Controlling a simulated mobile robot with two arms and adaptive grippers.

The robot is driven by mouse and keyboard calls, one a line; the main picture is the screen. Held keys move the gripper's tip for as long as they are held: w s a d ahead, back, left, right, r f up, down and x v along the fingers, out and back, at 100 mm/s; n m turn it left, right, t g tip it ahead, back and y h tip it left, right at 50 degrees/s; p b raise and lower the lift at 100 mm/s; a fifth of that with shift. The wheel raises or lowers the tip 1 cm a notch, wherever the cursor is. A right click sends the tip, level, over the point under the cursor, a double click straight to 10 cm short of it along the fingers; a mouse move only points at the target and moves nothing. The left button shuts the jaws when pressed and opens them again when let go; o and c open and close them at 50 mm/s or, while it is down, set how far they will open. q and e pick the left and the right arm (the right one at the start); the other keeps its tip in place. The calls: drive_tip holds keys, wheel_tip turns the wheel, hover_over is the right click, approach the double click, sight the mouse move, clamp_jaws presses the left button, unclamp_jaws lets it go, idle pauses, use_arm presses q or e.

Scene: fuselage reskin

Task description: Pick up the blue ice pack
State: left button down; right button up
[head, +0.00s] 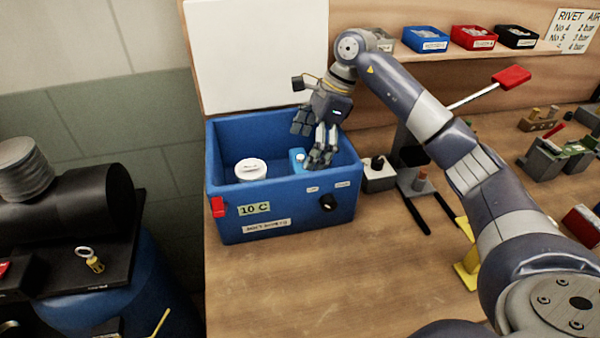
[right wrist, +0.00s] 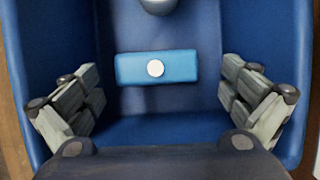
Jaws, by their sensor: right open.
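The blue ice pack (head: 297,158) stands inside the blue cool box (head: 285,215), toward its right part, partly hidden behind my right gripper in the head view. In the right wrist view it is a light blue block (right wrist: 130,69) with a round white cap, lying between the two fingers and farther off, against the darker blue box interior. My right gripper (head: 318,150) reaches down into the box opening. It is open, with its fingers spread on either side of the pack and nothing between them. My left gripper is not in view.
A white-lidded container (head: 250,170) stands in the box left of the pack. The box's raised white lid (head: 255,60) stands behind. A small grey block with a black knob (head: 378,175) sits close to the box's right. The bench front (head: 320,285) is clear.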

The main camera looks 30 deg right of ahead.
drive_tip(key=shift+x, duration=1.05)
drive_tip(key=p+x, duration=0.1)
drive_tip(key=x, duration=0.1)
drive_tip(key=p+x, duration=0.1)
drive_tip(key=x, duration=0.1)
drive_tip(key=shift+s+a+f, duration=0.15)
drive_tip(key=shift+a+f, duration=0.1)
drive_tip(key=shift+a, duration=0.15)
drive_tip(key=shift+a+f, duration=0.1)
drive_tip(key=shift+f, duration=0.3)
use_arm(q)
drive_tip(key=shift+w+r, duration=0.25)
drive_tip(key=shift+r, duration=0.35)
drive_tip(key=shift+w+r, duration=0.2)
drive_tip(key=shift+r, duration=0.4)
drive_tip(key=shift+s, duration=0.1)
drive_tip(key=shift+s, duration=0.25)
use_arm(e)
drive_tip(key=c, duration=1.2)
